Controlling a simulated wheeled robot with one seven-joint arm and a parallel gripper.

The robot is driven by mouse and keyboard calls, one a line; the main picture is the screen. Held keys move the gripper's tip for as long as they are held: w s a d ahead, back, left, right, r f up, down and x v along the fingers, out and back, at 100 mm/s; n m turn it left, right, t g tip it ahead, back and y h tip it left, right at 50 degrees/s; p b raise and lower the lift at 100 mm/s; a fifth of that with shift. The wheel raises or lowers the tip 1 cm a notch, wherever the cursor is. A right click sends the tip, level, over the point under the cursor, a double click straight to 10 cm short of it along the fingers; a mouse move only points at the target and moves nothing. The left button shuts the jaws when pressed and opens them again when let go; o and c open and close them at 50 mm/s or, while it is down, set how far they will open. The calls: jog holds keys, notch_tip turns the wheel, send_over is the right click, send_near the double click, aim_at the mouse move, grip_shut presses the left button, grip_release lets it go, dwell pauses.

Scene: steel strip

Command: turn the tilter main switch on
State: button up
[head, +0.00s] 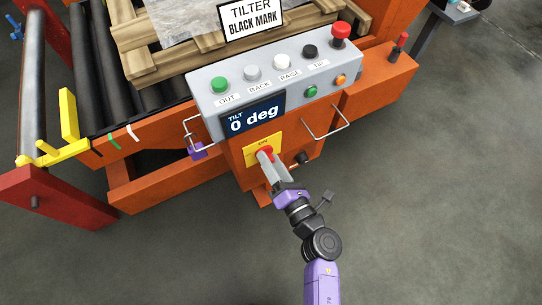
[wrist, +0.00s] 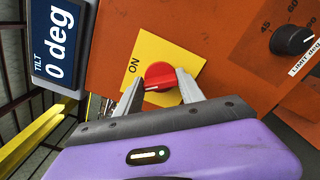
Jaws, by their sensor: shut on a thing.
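The tilter main switch is a red rotary knob (wrist: 160,76) on a yellow plate (wrist: 138,46) marked "ON". In the head view the knob (head: 265,153) sits low on the orange front of the tilter, below the control box. My gripper (wrist: 158,88) is shut on the red knob, one grey finger on each side. A small pale mark shows on the knob's left lower edge in the wrist view. The fingers hide part of the plate, so I cannot tell the switch's exact position. The display (head: 252,116) reads "TILT 0 deg".
A grey control box (head: 205,91) with several buttons and a red mushroom button (head: 340,32) is above. Wire guards (head: 327,124) stick out nearby. A black limit dial (wrist: 292,40) is right of the switch. A purple padlock (head: 197,150) hangs at left. Floor at right is clear.

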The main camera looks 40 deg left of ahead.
jog(key=shift+f+m+p, duration=0.1)
jog(key=shift+m+p, duration=1.85)
jog(key=shift+m, duration=1.75)
jog(key=shift+f, duration=0.1)
jog(key=o, duration=1.4)
jog(key=shift+c, duration=0.2)
jog(key=p+v, duration=0.2)
jog(key=v, duration=0.6)
